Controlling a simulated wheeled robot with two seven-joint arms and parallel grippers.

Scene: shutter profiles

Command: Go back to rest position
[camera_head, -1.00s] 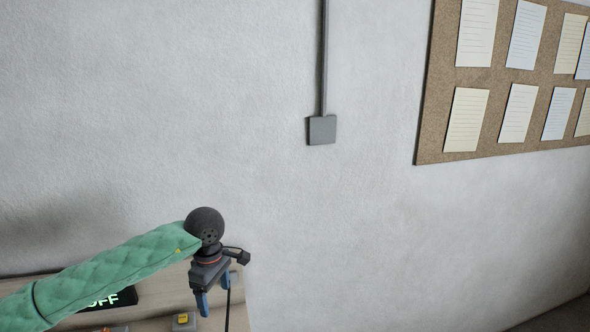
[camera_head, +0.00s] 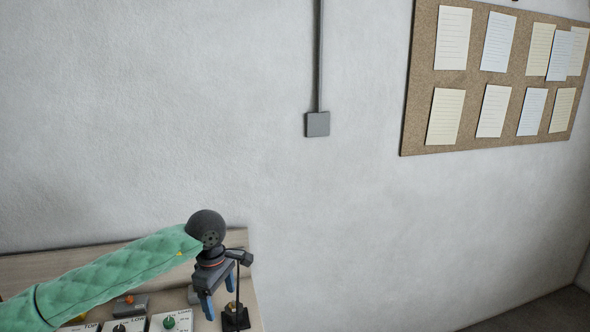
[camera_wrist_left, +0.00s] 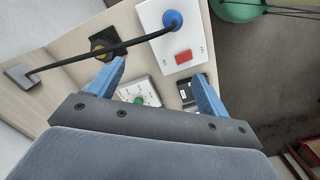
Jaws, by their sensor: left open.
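My left gripper (camera_head: 219,305) hangs at the end of my green-sleeved left arm, in the lower left of the head view. Its blue fingers point down over the bench. In the left wrist view the two blue fingers (camera_wrist_left: 155,88) stand apart with nothing between them, so it is open and empty. Below them are a panel with a green knob (camera_wrist_left: 140,97) and a white box with a red switch (camera_wrist_left: 183,58) and a blue knob. My right gripper does not show in any view.
A wooden bench (camera_head: 70,268) stands against the wall, with control boxes (camera_head: 172,321) and a black-based stand (camera_head: 236,318) on it. A wall box (camera_head: 317,124) and a cork board (camera_head: 416,100) hang above. The floor (camera_head: 540,312) at the right looks clear.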

